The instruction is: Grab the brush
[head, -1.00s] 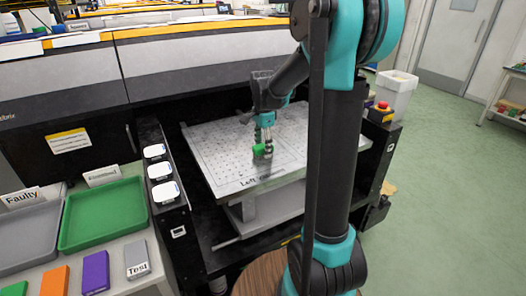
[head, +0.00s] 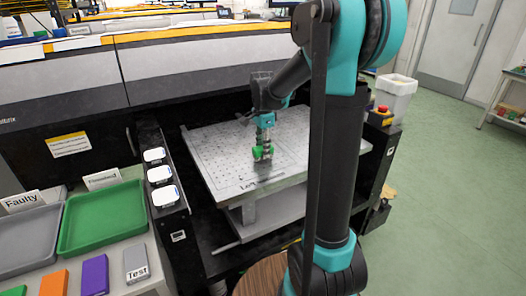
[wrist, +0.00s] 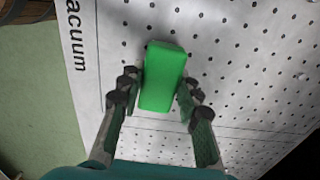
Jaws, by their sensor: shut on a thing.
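My gripper (wrist: 160,105) is over the perforated plate, fingers pointing down, and is shut on a green block (wrist: 162,76). The block lies between the two fingers in the wrist view and sticks out past the fingertips. In the head view my gripper (head: 263,154) and the green block (head: 257,153) are near the plate's front middle. I cannot tell whether the block touches the plate. I cannot make out a brush in either view.
The white perforated plate (head: 225,160) is otherwise bare. At left are a green tray (head: 103,218), a grey tray (head: 28,243), and orange (head: 54,283), purple (head: 95,275) and grey (head: 136,264) blocks. A red button (head: 383,106) sits at the plate's right.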

